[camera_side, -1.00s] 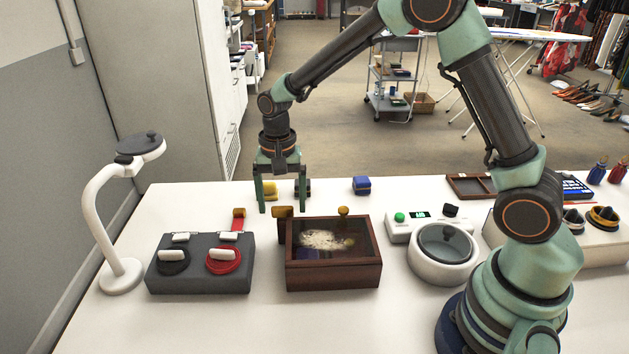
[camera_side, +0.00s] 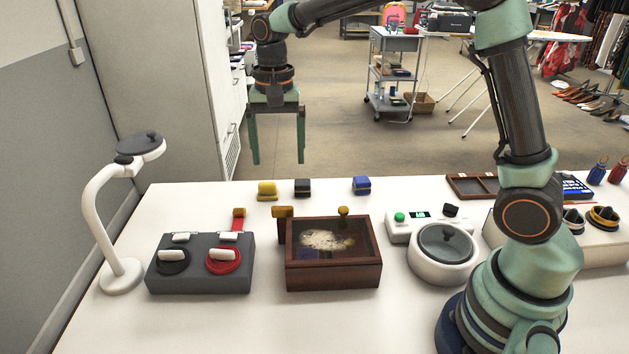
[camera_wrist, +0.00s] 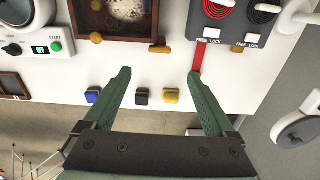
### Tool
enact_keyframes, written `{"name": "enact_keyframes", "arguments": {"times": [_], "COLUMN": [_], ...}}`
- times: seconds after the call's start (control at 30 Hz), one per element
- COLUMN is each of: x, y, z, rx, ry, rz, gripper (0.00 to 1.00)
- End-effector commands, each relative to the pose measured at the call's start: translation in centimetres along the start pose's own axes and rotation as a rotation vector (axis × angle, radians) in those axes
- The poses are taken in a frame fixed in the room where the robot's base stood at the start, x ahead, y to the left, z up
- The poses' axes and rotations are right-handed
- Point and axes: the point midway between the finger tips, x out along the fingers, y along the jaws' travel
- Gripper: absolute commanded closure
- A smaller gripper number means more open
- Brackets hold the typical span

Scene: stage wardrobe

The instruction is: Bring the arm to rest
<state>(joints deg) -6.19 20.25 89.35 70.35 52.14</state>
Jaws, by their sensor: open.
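My gripper (camera_side: 278,160) hangs above the far edge of the white table (camera_side: 200,205) in the side view. Its two green fingers point down and are wide apart, with nothing between them. In the wrist view my gripper (camera_wrist: 157,76) is also open.
A brown glass-topped box (camera_side: 333,268), a grey two-reel unit (camera_side: 200,282), a white lamp-like stand (camera_side: 95,215) and a white round device (camera_side: 442,268) stand on the table. Yellow (camera_side: 267,190), black (camera_side: 302,187) and blue (camera_side: 362,185) blocks sit along the far edge.

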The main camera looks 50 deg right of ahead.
Motion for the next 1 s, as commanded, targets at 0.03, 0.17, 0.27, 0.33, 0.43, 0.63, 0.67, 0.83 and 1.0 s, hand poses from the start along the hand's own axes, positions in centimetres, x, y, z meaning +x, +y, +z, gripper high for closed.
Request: {"name": "enact_keyframes", "arguments": {"times": [0.03, 0.17, 0.27, 0.33, 0.43, 0.63, 0.67, 0.83, 1.0], "x": [0.0, -0.1, -0.7, -1.5, -3.1, -5.3, -5.5, -5.9, -5.4], "y": [0.0, 0.1, 0.5, 1.3, 3.0, 6.8, 7.4, 10.5, 13.0], "z": [0.0, 0.0, 0.2, 0.5, 1.1, 3.0, 3.3, 5.0, 6.5], "rx": [0.0, -0.003, -0.027, -0.065, -0.146, -0.341, -0.369, -0.531, -0.674], "ry": [0.0, 0.002, 0.013, 0.029, 0.068, 0.17, 0.186, 0.288, 0.386], "rz": [0.0, -0.002, -0.017, -0.035, -0.072, -0.14, -0.148, -0.184, -0.198], "gripper": [0.1, 0.1, 0.1, 0.1, 0.1, 0.1, 0.1, 0.1, 0.1]}}
